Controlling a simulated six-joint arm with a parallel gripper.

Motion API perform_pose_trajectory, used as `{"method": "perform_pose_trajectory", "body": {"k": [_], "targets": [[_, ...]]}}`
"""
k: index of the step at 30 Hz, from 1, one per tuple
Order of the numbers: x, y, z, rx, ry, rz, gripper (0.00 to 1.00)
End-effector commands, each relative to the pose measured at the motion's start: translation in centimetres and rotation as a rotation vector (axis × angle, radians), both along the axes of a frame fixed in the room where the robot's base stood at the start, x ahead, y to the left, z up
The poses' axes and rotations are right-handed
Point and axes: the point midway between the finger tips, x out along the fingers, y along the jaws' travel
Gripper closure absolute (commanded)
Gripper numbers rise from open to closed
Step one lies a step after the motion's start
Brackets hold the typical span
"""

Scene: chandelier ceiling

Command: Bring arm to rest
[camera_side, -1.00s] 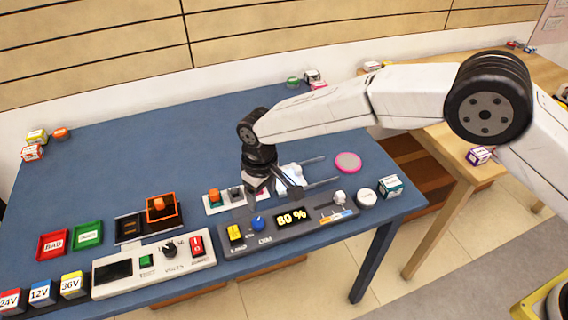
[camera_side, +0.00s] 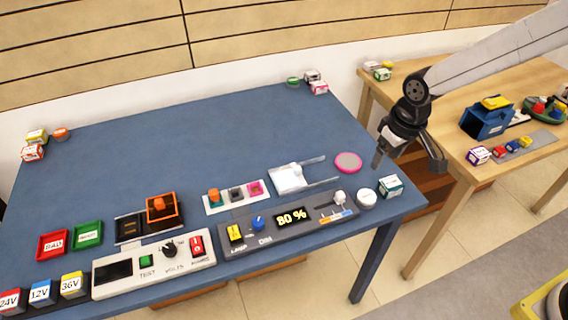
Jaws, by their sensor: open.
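My gripper (camera_side: 408,162) is open and empty. It points down over the gap between the blue table (camera_side: 230,130) and the wooden table (camera_side: 455,90), near the blue table's right edge. It is apart from the things on the table. My arm reaches in from the upper right. A grey panel (camera_side: 330,220) with an "80 %" display, a yellow switch and a blue knob lies near the front of the blue table. Behind it are a small white strip with coloured blocks (camera_side: 236,195) and a white sliding piece (camera_side: 291,178) between two rails.
A pink disc (camera_side: 348,162), a white round knob (camera_side: 367,198) and a green-and-white box (camera_side: 390,187) stand close to my gripper. A blue bin (camera_side: 486,121) and small boxes stand on the wooden table. The back middle of the blue table is clear.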

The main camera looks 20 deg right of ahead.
Motion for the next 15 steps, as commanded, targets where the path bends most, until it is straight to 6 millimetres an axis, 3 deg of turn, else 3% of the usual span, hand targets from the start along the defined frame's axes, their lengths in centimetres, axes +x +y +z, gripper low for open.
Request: {"method": "perform_pose_trajectory", "body": {"k": [6,15], "targets": [[-4.7,-4.7,0.7,0.004,-0.033,-0.083,0.21],[-10.9,-8.8,0.5,0.004,-0.071,-0.176,0.21]]}}
